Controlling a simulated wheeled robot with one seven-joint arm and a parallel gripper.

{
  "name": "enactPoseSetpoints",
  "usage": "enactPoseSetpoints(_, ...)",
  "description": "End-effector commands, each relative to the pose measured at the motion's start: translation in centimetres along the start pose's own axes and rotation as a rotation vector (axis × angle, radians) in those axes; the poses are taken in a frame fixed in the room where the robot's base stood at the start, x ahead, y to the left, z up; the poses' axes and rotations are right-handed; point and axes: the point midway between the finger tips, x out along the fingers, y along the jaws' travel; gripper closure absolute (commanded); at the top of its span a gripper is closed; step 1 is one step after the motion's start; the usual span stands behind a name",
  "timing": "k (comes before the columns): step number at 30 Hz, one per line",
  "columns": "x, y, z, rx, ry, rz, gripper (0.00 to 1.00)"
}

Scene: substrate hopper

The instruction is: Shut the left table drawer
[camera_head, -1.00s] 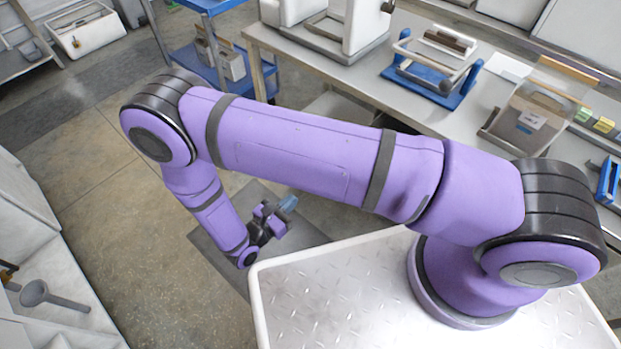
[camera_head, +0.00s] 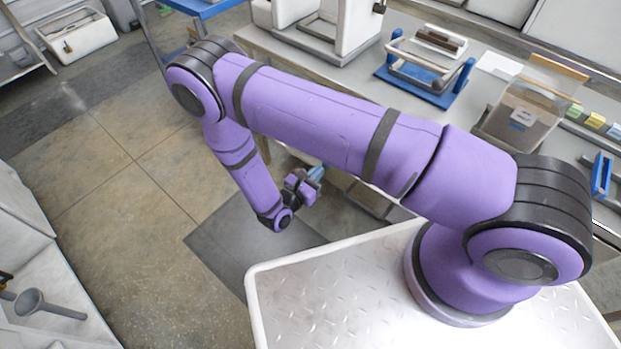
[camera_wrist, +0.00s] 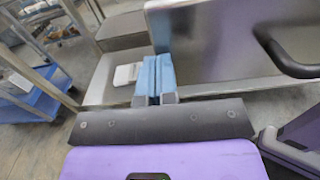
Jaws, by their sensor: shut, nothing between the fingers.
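A grey metal drawer front (camera_wrist: 225,45) with a black bar handle (camera_wrist: 285,60) fills the upper right of the wrist view. I cannot tell which drawer it is or how far it stands out. In the head view, a pale panel edge (camera_head: 362,195) shows under the table, mostly hidden by my arm. My gripper (camera_wrist: 154,62) is shut and empty, its blue fingers side by side. They overlap the left end of the drawer front in the wrist view, left of the handle. Contact cannot be told. In the head view my gripper (camera_head: 317,173) is low beside the table's front.
The grey worktable (camera_head: 405,100) carries a blue-ended rack (camera_head: 430,75) and a clear bin (camera_head: 520,115). A blue cart (camera_wrist: 35,95) stands left in the wrist view. A white box (camera_wrist: 127,74) lies on a low grey surface. Floor left of my arm is open.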

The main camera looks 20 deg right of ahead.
Motion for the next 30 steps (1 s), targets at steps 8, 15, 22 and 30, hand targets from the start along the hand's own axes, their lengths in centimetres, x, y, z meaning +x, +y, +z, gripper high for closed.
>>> enactPoseSetpoints(8,0.1,0.0,0.0,0.000,0.000,0.001,1.00)
enactPoseSetpoints(15,0.8,0.0,0.0,0.000,-0.001,0.001,1.00)
enactPoseSetpoints(22,5.2,-0.1,0.0,-0.002,-0.003,-0.001,1.00)
enactPoseSetpoints(30,13.5,-0.1,0.0,-0.001,-0.003,-0.002,1.00)
